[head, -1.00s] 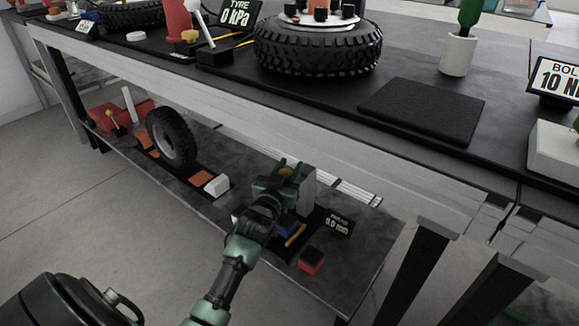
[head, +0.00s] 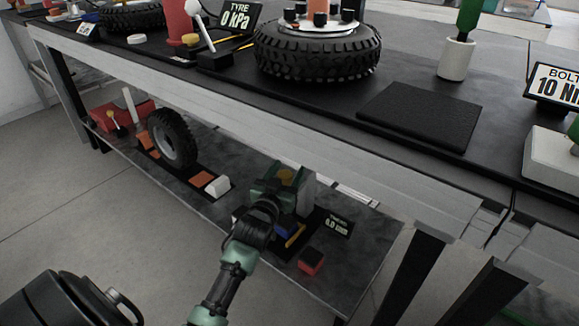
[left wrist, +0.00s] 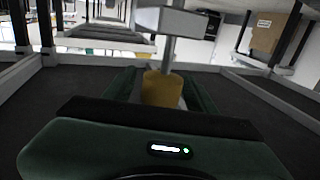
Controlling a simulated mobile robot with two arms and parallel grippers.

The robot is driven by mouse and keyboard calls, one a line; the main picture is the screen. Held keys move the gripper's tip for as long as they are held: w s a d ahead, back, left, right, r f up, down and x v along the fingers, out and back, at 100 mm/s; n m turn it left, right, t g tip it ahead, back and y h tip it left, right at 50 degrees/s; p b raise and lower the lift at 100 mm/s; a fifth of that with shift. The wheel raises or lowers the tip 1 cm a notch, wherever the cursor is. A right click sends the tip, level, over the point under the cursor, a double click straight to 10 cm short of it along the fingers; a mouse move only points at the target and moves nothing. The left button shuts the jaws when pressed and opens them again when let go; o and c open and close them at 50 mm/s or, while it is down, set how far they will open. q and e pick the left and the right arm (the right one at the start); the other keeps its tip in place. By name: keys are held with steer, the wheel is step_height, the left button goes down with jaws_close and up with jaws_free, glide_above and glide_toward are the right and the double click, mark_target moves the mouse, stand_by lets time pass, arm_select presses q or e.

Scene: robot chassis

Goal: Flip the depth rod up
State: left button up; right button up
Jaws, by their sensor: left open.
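My left gripper (head: 284,172) is open over the lower shelf, at a grey upright block (head: 309,190). A yellow knob (head: 286,177) shows between its fingers. In the left wrist view the yellow cylinder (left wrist: 162,90) sits between the green fingers, below a grey crosspiece (left wrist: 170,20) on a post; contact cannot be told. A yellow rod (head: 296,236) lies slanted beside a blue block (head: 284,230), near the tread display (head: 337,226), which reads 0.0 mm. I cannot tell for sure which yellow part is the depth rod. My right gripper is not in view.
The bench top (head: 330,108) overhangs the shelf (head: 360,262) close above the gripper. An upright tyre (head: 172,138) and a white block (head: 217,187) stand left on the shelf. A red-and-black block (head: 311,261) lies near its front edge. The shelf's right end is clear.

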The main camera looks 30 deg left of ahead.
arm_select(q)
steer(key=p+v, duration=0.2)
steer(key=v, duration=0.4)
steer(key=shift+s, duration=0.15)
steer(key=shift+s+d, duration=0.1)
